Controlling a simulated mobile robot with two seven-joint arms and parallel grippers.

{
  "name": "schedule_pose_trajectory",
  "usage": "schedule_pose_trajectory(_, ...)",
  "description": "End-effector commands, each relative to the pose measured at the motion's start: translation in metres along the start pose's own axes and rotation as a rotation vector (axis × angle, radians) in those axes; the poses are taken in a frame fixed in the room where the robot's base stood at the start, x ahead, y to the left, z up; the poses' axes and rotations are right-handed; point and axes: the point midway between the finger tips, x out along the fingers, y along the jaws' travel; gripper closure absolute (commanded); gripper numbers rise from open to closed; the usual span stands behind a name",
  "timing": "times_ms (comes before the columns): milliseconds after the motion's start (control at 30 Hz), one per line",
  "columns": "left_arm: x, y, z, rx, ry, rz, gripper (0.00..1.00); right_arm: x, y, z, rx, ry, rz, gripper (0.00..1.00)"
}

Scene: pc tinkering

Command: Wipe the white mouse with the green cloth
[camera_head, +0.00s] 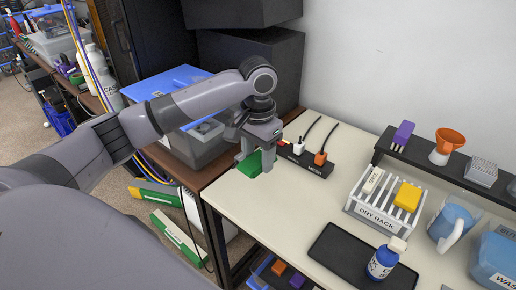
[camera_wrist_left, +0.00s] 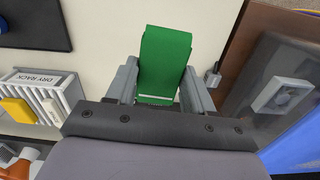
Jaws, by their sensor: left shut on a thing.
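My left gripper (camera_head: 257,163) is shut on the green cloth (camera_head: 250,163), low over the back left corner of the pale tabletop. In the left wrist view the cloth (camera_wrist_left: 165,58) stands out between the two fingers of the gripper (camera_wrist_left: 157,88). I cannot tell whether the cloth touches the table. I cannot make out a white mouse in either view; the gripper and cloth hide part of the tabletop. A small pale piece with a thin cable (camera_wrist_left: 212,78) shows beside a finger, too small to identify. My right gripper is not in view.
A black power strip (camera_head: 316,163) with plugs lies just right of the gripper. A white dry rack (camera_head: 377,212) holds a yellow sponge (camera_head: 407,196). A blue bottle (camera_head: 382,263) stands on a dark tray (camera_head: 343,246). A blue-lidded bin (camera_head: 205,145) stands left. The tabletop's middle is clear.

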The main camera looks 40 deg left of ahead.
Motion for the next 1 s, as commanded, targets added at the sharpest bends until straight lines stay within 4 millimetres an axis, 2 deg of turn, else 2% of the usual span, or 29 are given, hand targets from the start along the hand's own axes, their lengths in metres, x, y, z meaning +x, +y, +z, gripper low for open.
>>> schedule_pose_trajectory(800,0.05,0.001,0.0,0.0,-0.002,0.001,0.72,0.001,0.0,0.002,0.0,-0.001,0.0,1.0)
schedule_pose_trajectory(1000,0.056,0.0,0.0,0.001,0.0,0.0,0.72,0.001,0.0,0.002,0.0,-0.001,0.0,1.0)
